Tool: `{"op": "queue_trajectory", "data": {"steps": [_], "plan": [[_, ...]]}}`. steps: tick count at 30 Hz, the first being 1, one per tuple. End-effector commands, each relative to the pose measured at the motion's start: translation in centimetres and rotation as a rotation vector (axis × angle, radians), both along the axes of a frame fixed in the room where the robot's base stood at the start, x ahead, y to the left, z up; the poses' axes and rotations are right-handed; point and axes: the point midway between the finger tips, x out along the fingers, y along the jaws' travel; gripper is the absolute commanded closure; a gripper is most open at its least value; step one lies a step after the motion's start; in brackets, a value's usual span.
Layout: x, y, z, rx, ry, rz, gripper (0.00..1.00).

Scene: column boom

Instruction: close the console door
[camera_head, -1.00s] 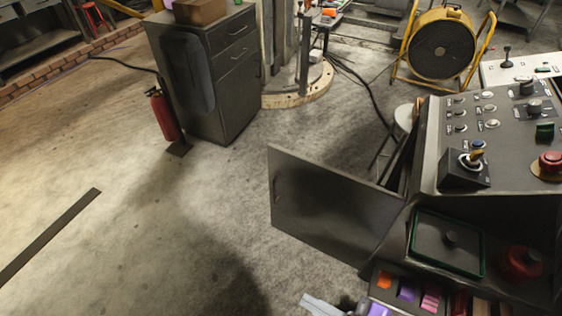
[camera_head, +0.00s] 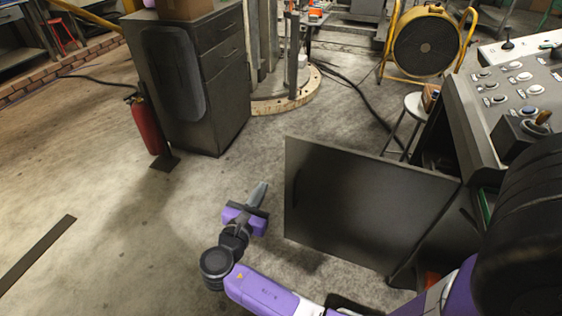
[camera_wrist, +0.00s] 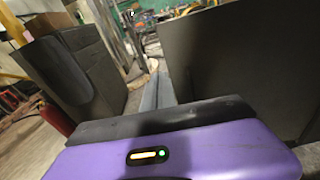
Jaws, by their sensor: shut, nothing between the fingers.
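The console door (camera_head: 362,203) is a dark grey flat panel, standing open from the console (camera_head: 478,125) at the right of the head view. A dark handle shows near its left edge. My gripper (camera_head: 262,189) is shut and empty, just left of the door's free edge and pointing away from the camera. In the wrist view the door (camera_wrist: 245,65) fills the right side, and the shut fingers (camera_wrist: 158,88) lie to its left with a small gap showing. The console's open compartment is mostly hidden behind the door and my arm.
A grey cabinet (camera_head: 195,85) with drawers and a red fire extinguisher (camera_head: 147,125) stand at the back left. A stool (camera_head: 412,110) stands behind the door, and a yellow fan (camera_head: 425,45) is farther back. The floor left of my gripper is clear.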

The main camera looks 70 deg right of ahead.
Motion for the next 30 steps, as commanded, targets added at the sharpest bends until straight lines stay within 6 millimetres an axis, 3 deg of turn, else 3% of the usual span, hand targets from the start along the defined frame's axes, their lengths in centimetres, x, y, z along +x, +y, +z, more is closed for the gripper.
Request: {"op": "queue_trajectory", "data": {"steps": [4, 11, 24, 30], "plan": [[0.3, -1.2, 1.6, -0.075, 0.055, -0.067, 1.00], [0.3, -3.4, 2.0, -0.088, 0.067, -0.083, 1.00], [0.3, -11.8, 2.0, -0.086, 0.064, -0.081, 1.00], [0.4, -14.3, 2.0, -0.087, 0.065, -0.078, 1.00]]}}
